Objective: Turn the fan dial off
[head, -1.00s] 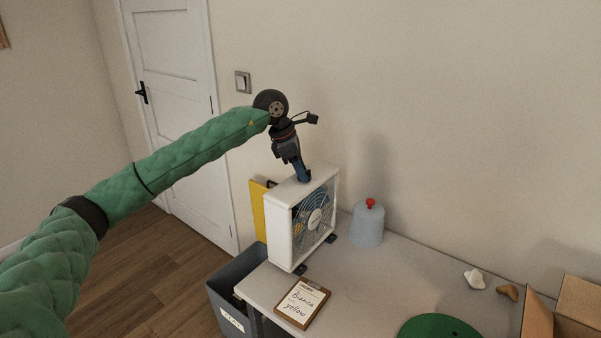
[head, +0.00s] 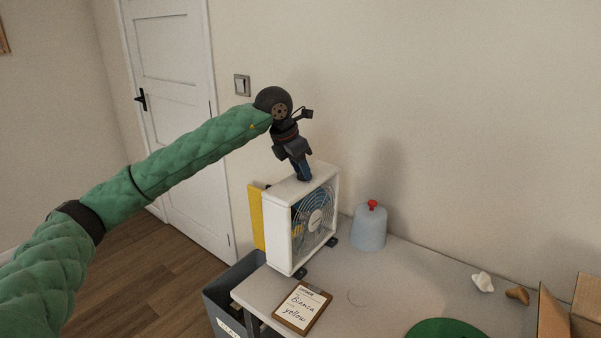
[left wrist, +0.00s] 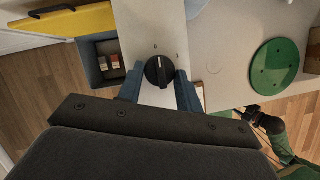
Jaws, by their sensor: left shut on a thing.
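The white box fan (head: 281,233) stands upright on the table's left end. Its black dial (left wrist: 158,72) is on the top face, with small marks beyond it, one like a 0. A pale line on the dial seems to point roughly toward that 0. My left gripper (head: 303,176) reaches down onto the fan's top and is shut on the dial, one blue finger on each side in the left wrist view (left wrist: 159,88). The dial is hidden in the head view. Part of my right arm with a dark end (left wrist: 262,120) shows in the left wrist view, its jaws unclear.
A clipboard (head: 303,307) lies in front of the fan. A grey-blue jar with a red knob (head: 369,228) stands to its right. A yellow panel (head: 256,217) is behind its left side, a dark bin (head: 222,296) below. A green disc (head: 445,329) and cardboard box (head: 556,318) are farther right.

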